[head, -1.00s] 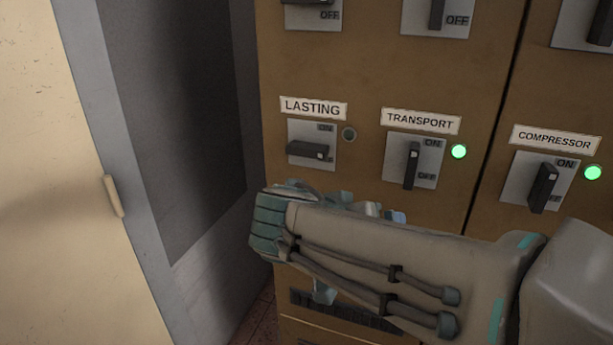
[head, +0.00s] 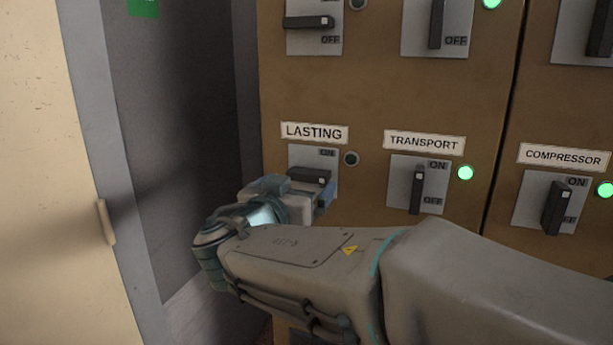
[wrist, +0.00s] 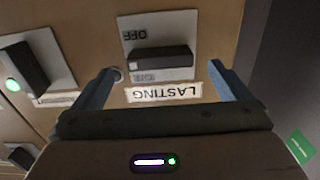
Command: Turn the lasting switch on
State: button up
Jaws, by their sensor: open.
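The lasting switch is a black handle (head: 309,175) on a grey plate (head: 329,156) under the LASTING label (head: 314,132). The handle lies horizontal, and the round lamp (head: 351,159) beside it is dark. My gripper (head: 325,196) is in front of the lower part of the plate and hides it in the head view. In the upside-down wrist view, my gripper (wrist: 162,82) is open and empty. The black handle (wrist: 160,61) shows ahead, between the two fingers; contact cannot be told.
The TRANSPORT handle (head: 417,189) and COMPRESSOR handle (head: 557,207) to the right are upright, with green lamps lit. Another horizontal handle (head: 309,22) sits above the lasting switch. A grey recess and a cream door (head: 45,190) are on the left.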

aim_at(305, 179)
jog(key=x, duration=0.5)
jog(key=c, duration=1)
